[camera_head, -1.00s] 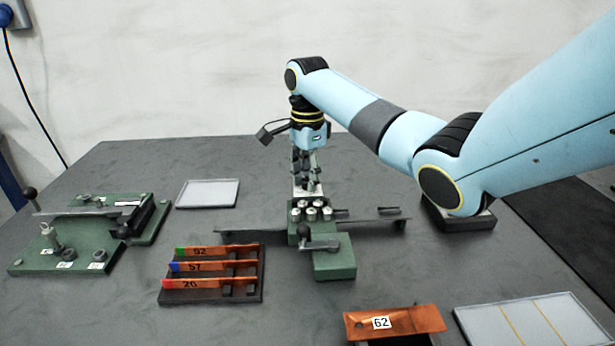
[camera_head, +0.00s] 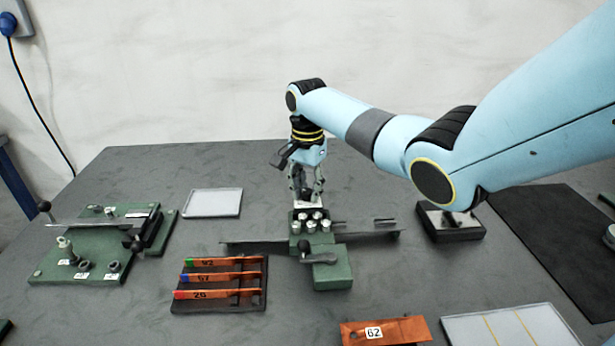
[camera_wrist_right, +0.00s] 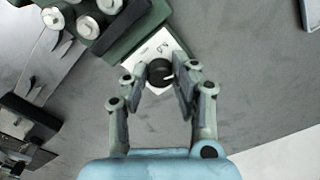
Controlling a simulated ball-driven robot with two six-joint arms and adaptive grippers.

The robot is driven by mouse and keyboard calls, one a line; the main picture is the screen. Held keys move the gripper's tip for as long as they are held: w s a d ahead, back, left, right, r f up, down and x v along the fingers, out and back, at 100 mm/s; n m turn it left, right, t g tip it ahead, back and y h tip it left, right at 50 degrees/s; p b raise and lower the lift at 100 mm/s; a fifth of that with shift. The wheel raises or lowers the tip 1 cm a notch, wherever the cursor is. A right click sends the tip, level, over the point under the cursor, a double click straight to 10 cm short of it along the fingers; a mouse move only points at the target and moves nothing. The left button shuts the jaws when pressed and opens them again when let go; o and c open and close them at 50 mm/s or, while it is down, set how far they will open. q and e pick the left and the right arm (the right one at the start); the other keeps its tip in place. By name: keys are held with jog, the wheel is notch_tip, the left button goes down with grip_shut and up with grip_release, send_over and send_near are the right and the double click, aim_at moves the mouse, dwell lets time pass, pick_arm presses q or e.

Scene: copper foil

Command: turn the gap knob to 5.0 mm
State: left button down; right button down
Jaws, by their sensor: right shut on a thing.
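The gap knob (camera_wrist_right: 160,71) is small, round and black with a pale pointer mark, on a white dial plate (camera_wrist_right: 165,45) at the back end of the green roller machine. The plate's dark lettering is too small to read. My right gripper (camera_wrist_right: 163,80) has its fingers closed on either side of the knob. In the head view my right gripper (camera_head: 307,194) points down behind the machine (camera_head: 332,275), and its fingers hide the knob. The machine has several pale rollers (camera_head: 311,226) and a black-knobbed crank (camera_head: 318,258). My left gripper is out of view.
A rack of numbered copper strips (camera_head: 218,306) stands in front left. A copper sheet marked 62 (camera_head: 410,330) and a yellow-lined tray (camera_head: 465,330) lie at front right.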

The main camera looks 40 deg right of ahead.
jog(key=n+p, duration=0.2)
jog(key=shift+r+n, duration=0.2)
jog(key=shift+n, duration=0.2)
jog(key=n+p, duration=0.1)
jog(key=n, duration=0.1)
jog(key=shift+n, duration=0.4)
jog(key=n+p, duration=0.1)
jog(key=n, duration=0.2)
jog(key=shift+f+p, duration=0.1)
jog(key=shift+p, duration=0.25)
jog(key=shift+w+n+p, duration=0.1)
jog(key=shift+n+p, duration=0.3)
jog(key=shift+n, duration=1.6)
jog(key=c, duration=1.1)
grip_release()
jog(key=shift+f, duration=0.1)
jog(key=shift+o, duration=0.2)
